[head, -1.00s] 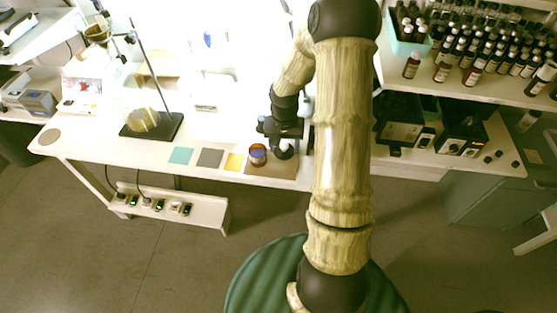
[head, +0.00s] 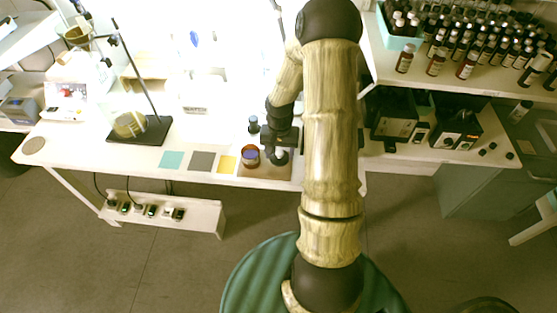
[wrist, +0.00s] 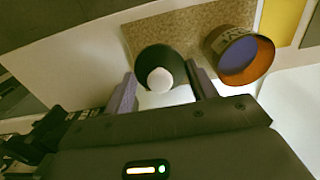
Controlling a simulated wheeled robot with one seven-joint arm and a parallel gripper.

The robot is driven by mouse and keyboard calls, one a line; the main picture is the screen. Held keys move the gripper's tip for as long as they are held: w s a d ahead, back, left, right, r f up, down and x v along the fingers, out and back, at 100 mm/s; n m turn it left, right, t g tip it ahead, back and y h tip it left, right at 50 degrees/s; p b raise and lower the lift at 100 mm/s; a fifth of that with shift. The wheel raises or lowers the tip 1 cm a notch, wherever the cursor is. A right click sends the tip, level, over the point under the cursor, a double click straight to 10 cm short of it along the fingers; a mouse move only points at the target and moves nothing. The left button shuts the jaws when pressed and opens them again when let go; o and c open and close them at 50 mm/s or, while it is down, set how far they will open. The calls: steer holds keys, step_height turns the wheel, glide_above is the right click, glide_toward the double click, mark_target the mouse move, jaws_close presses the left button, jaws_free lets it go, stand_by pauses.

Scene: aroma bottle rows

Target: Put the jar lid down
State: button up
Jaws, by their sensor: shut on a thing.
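The jar lid (wrist: 150,62) is a dark round disc with a pale knob, seen in the wrist view between the two fingers of my gripper (wrist: 162,88). My gripper is shut on it. In the head view my gripper (head: 281,148) is over the right part of the brown cork mat (head: 262,173), with the pale and dark lid at its tip. I cannot tell whether the lid touches the mat. The open amber jar (wrist: 262,58), bluish inside, stands on the mat just beside the lid; it also shows left of the gripper in the head view (head: 250,157).
Yellow (head: 227,164), grey (head: 201,161) and teal (head: 171,160) squares lie left of the mat. A retort stand (head: 155,130) with a flask stands farther left. Bottle rows (head: 465,55) fill the right shelf. The bench's front edge is close to the mat.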

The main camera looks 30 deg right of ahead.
mark_target(279, 159)
steer(key=shift+s, duration=0.15)
steer(key=shift+f, duration=0.2)
step_height(279, 159, down, 4)
steer(key=shift+a+r, duration=0.1)
steer(key=shift+r, duration=0.15)
steer(key=shift+c, duration=0.2)
steer(key=o, duration=1)
